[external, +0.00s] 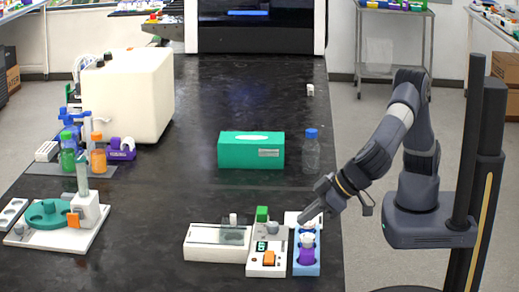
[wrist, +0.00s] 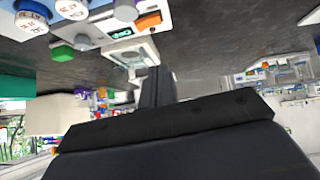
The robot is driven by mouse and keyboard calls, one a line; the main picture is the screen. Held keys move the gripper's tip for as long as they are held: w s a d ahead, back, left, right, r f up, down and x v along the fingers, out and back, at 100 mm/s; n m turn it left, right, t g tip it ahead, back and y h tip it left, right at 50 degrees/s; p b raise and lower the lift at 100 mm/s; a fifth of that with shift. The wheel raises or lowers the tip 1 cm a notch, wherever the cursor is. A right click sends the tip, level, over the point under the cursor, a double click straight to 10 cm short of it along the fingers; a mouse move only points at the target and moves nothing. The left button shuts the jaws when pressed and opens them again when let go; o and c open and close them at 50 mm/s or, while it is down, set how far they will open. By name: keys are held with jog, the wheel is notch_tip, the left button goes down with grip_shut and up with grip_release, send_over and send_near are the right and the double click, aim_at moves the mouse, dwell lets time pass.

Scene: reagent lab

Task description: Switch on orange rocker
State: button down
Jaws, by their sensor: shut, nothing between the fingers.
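The orange rocker (external: 268,258) sits at the front of a small white device (external: 255,270) near the table's front edge. It also shows at the top of the wrist view (wrist: 148,20), beside a green display (wrist: 122,33). The device also bears a grey knob (external: 272,228) and a green block (external: 262,213). My gripper (external: 306,214) is shut and empty. It is above and to the right of the rocker, over the back of the blue vial rack, apart from the rocker. The wrist view shows its dark fingers (wrist: 157,87) pointing towards the device.
The blue rack (external: 306,269) with white-capped vials stands close right of the device. A white box with a clear lid (external: 210,255) adjoins it on the left. A green tissue box (external: 250,150) and blue-capped bottle (external: 311,150) stand behind. The table centre left is clear.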

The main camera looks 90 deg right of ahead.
jog(key=shift+s+r, duration=0.15)
jog(key=shift+d+r+h, duration=0.2)
jog(key=shift+d+h, duration=0.1)
jog(key=shift+d, duration=0.35)
jog(key=p, duration=0.2)
send_over(267, 259)
jog(key=s, duration=0.3)
jog(key=f, duration=0.7)
jog(key=shift+w+a, duration=0.15)
jog(key=shift+a, duration=0.25)
notch_tip(267, 259, down, 3)
jog(key=shift+d+r, duration=0.15)
jog(key=shift+r, duration=0.05)
jog(key=shift+d+f, duration=0.1)
jog(key=shift+f, duration=0.6)
